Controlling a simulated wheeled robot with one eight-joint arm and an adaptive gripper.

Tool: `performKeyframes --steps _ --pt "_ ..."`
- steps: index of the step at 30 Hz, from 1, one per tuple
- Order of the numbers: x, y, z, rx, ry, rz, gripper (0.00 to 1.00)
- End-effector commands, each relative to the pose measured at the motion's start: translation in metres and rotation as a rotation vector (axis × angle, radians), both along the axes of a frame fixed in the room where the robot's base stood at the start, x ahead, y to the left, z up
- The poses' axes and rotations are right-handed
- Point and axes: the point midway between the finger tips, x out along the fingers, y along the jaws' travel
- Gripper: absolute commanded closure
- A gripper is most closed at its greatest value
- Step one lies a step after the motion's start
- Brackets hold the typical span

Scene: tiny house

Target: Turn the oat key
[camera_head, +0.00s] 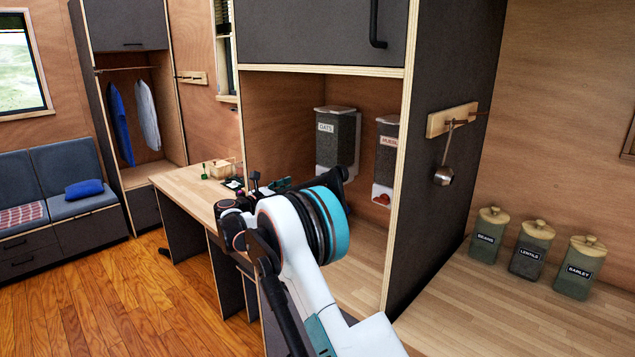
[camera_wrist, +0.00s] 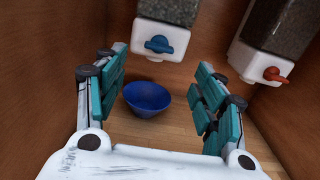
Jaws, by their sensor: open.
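The oats dispenser (camera_head: 337,137), labelled OATS, hangs on the back wall of the cupboard niche in the head view. Its blue key (camera_wrist: 159,45) sits on the front of the white base in the wrist view. In the head view the key is hidden behind my arm. My gripper (camera_wrist: 160,95) is open and empty, its teal-padded fingers wide apart. The blue key appears above and between the fingers, farther off and not touched. A blue bowl (camera_wrist: 147,98) stands on the niche floor below the oats dispenser.
A second dispenser (camera_head: 386,155), labelled MUESLI, hangs to the right; its red key (camera_wrist: 274,74) shows in the wrist view. The niche's right side panel (camera_head: 447,150) carries a hanging ladle (camera_head: 444,174). Labelled canisters (camera_head: 531,250) stand on the right counter. A desk (camera_head: 184,190) stands left.

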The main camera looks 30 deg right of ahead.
Motion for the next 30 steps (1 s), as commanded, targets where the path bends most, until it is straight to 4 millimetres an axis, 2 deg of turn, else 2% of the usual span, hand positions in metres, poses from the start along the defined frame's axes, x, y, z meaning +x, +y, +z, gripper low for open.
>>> performKeyframes --steps 6,15,21,30 --pt "0.015 -0.043 -0.003 0.001 -0.001 -0.002 0.37" --pt "0.032 -0.089 -0.002 0.002 -0.002 -0.001 0.37" --pt "0.037 -0.103 -0.001 0.002 -0.002 0.000 0.37" --pt "0.038 -0.105 0.000 0.002 -0.002 0.001 0.37"
